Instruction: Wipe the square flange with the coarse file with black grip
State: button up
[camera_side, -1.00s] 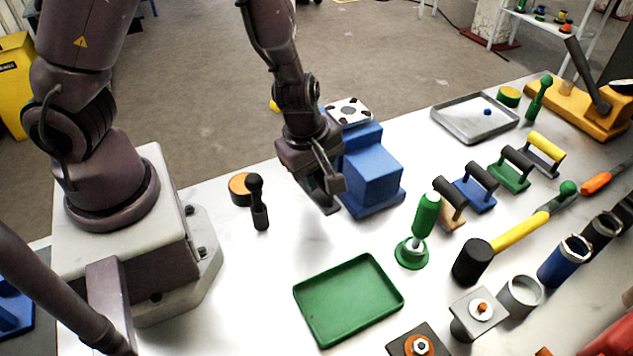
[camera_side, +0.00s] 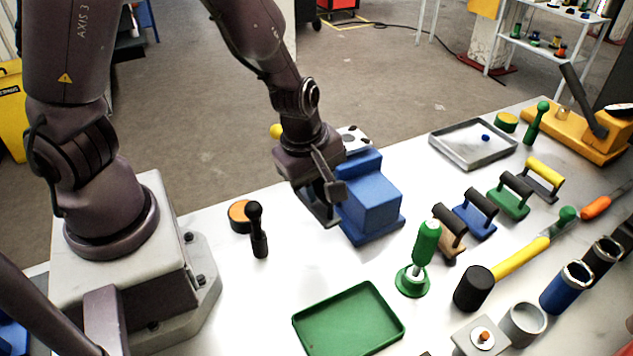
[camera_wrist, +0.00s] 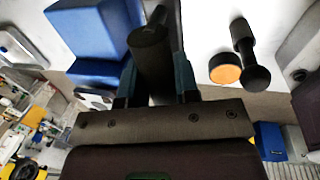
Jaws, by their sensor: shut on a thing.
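My gripper (camera_side: 322,180) is shut on a tool with a dark cylindrical grip, which I take to be the coarse file (camera_wrist: 150,52). In the wrist view the grip lies between the two fingers; its working face is not clear. A pale piece with dark spots beside the blue block in the wrist view looks like the flange (camera_wrist: 92,99).
A black-handled tool (camera_side: 257,232) and an orange-topped disc (camera_side: 240,214) stand left of the fixture. A grey tray (camera_side: 447,153) is behind. White table is clear left of the green tray.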

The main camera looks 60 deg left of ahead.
notch_tip(320, 180, up, 7)
jog(key=shift+d+r, duration=0.1)
jog(key=shift+d, duration=0.05)
notch_tip(320, 180, up, 11)
jog(key=w+a+r, duration=0.1)
jog(key=w+a, duration=0.3)
jog(key=w, duration=0.3)
jog(key=w+a+f, duration=0.2)
jog(key=w+a, duration=0.6)
jog(key=w, duration=0.2)
notch_tip(320, 180, down, 12)
jog(key=shift+s, duration=4.9)
jog(key=shift+w+d, duration=1)
jog(key=shift+w, duration=3.75)
jog(key=shift+s+d, duration=0.8)
jog(key=shift+s, duration=3.9)
notch_tip(320, 180, up, 8)
jog(key=shift+f, duration=0.25)
